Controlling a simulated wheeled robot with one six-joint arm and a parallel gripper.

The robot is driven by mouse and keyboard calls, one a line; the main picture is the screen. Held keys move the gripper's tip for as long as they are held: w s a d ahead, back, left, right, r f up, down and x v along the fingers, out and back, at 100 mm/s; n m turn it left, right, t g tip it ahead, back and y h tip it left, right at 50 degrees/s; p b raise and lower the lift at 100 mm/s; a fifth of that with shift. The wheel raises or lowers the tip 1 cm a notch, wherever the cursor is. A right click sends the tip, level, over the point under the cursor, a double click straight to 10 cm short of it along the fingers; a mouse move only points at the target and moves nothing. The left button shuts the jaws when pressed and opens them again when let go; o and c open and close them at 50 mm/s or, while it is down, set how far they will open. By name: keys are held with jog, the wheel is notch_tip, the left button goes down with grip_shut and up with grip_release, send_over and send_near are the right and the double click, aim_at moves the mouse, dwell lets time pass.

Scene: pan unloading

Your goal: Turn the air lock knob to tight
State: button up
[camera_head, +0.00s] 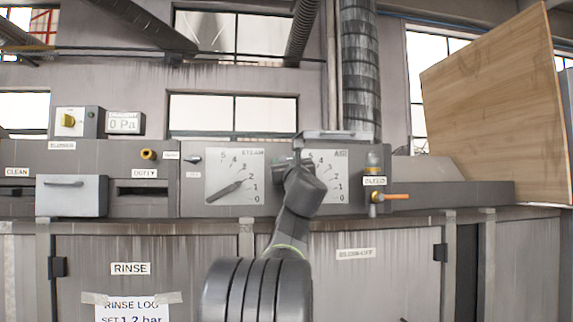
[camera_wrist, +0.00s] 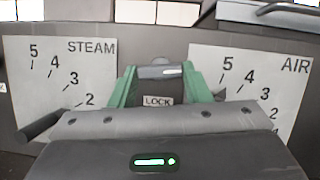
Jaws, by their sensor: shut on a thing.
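The air lock knob, a grey rounded piece (camera_wrist: 160,71), sits above a small LOCK label (camera_wrist: 158,101) between the steam and air dials in the wrist view. My gripper (camera_wrist: 160,78) has its green fingers on either side of the knob and is shut on it. In the head view my gripper (camera_head: 288,163) reaches the panel between the two dials and hides the knob. The steam dial (camera_head: 222,165) and its needle show at left. The air dial (camera_head: 347,185) is partly covered by my arm. Any tight marking cannot be made out.
A bleed valve with an orange handle (camera_head: 397,196) sticks out right of the air dial. A yellow knob (camera_head: 68,120) and a 0 Pa display (camera_head: 123,124) stand at upper left. A grey drawer (camera_head: 71,197) is at left. A wooden board (camera_head: 495,105) leans at far right.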

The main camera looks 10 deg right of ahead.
jog(key=m+h+b, duration=0.1)
jog(key=m+h, duration=0.1)
jog(key=m, duration=0.1)
jog(key=shift+a, duration=0.1)
jog(key=o, duration=1)
jog(key=shift+s+f, duration=0.1)
jog(key=b+v, duration=0.6)
jog(key=v, duration=0.7)
jog(key=shift+s+f+b, duration=0.15)
jog(key=shift+s+b, duration=0.15)
